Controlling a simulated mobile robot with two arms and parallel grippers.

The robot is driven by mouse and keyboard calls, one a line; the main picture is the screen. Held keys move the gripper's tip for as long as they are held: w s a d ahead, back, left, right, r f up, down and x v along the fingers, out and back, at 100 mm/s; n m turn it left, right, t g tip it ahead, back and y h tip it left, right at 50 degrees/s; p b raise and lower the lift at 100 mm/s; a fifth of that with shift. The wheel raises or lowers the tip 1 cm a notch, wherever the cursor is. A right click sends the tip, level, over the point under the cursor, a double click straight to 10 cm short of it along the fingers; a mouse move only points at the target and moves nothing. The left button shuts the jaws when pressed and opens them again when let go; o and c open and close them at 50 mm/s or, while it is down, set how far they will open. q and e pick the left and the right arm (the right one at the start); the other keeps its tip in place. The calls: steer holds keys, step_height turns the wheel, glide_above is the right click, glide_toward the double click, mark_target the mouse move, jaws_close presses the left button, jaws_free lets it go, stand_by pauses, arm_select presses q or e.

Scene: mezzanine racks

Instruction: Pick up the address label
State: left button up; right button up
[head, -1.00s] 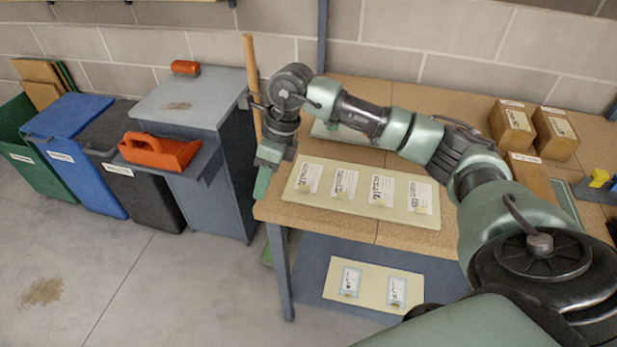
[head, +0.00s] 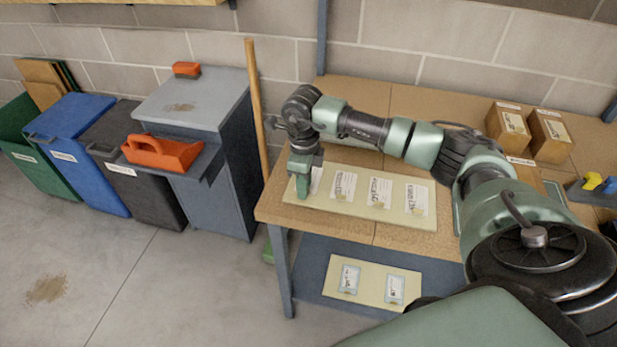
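Several white address labels lie in a row on a cream board (head: 388,220) on the workbench. The leftmost label (head: 316,180) is partly hidden behind my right gripper. The other labels, a second (head: 343,186), a third (head: 379,192) and a fourth (head: 417,200), are in full view. My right gripper (head: 303,190) points down over the left end of the board, at the leftmost label. I cannot tell whether its fingers are open or touch the label. My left gripper is not in view.
A lower shelf holds another cream board (head: 352,291) with two labels. Brown boxes (head: 508,126) stand at the back right of the bench. A broom handle (head: 257,110) leans by the bench's left end, next to a grey cabinet (head: 222,150) with an orange tote (head: 161,152).

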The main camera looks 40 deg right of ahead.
jaws_close()
